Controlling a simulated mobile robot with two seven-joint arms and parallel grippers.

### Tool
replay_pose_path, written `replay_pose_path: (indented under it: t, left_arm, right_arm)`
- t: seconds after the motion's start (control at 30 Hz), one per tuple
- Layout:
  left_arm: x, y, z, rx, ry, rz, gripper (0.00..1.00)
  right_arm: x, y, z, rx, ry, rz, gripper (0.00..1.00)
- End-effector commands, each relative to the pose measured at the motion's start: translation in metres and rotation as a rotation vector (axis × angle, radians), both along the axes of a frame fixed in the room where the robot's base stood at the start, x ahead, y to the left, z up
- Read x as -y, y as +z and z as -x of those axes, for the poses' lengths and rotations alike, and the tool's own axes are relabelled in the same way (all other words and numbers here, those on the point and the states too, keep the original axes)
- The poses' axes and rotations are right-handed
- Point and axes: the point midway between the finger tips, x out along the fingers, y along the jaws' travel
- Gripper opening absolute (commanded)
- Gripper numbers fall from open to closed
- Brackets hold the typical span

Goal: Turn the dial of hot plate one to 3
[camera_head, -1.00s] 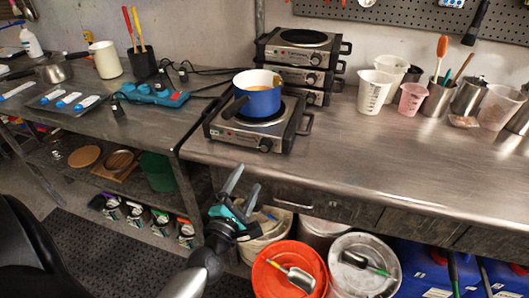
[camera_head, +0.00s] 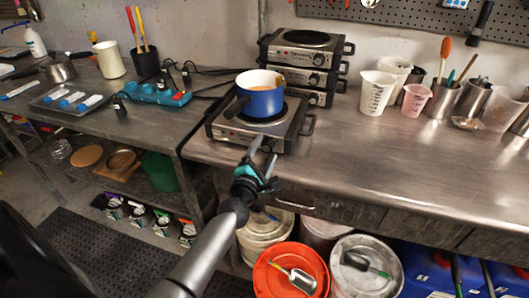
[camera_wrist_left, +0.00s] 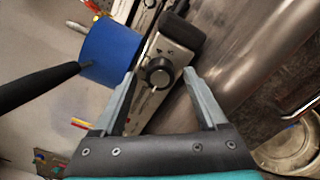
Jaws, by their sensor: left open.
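A hot plate (camera_head: 222,131) stands near the left end of the steel bench, with a blue pot (camera_head: 262,101) on its burner. Its front dial, a dark round knob (camera_wrist_left: 158,72), shows in the left wrist view between and beyond my fingertips. My left gripper (camera_head: 262,152) is open in front of the hot plate's front panel, and its fingers hide the dial in the head view. In the left wrist view the gripper (camera_wrist_left: 160,75) is empty, its fingers either side of the dial; I cannot tell whether they touch it. My right gripper is not in view.
Stacked hot plates (camera_head: 303,62) stand behind the blue pot. The pot's dark handle (camera_head: 237,106) juts toward the front left. White beakers (camera_head: 376,92) and metal cups stand to the right. The bench's front middle (camera_head: 370,160) is clear.

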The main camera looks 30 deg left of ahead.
Motion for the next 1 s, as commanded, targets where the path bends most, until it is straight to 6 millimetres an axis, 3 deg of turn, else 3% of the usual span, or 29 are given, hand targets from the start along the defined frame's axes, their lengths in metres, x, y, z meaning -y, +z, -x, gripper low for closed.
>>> replay_pose_path:
  t: [0.23, 0.9, 1.0]
  left_arm:
    - [0.0, 0.0001, -0.0003, -0.001, -0.001, -0.001, 0.74]
    - [0.0001, -0.0001, 0.0001, 0.0, 0.0, 0.0, 0.0]
    - [0.0001, -0.0001, 0.0001, 0.0, 0.0, 0.0, 0.0]
  right_arm:
    - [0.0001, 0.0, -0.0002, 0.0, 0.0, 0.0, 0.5]
    - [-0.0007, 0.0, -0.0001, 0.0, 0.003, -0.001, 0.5]
    - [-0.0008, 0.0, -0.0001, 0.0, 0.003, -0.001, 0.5]
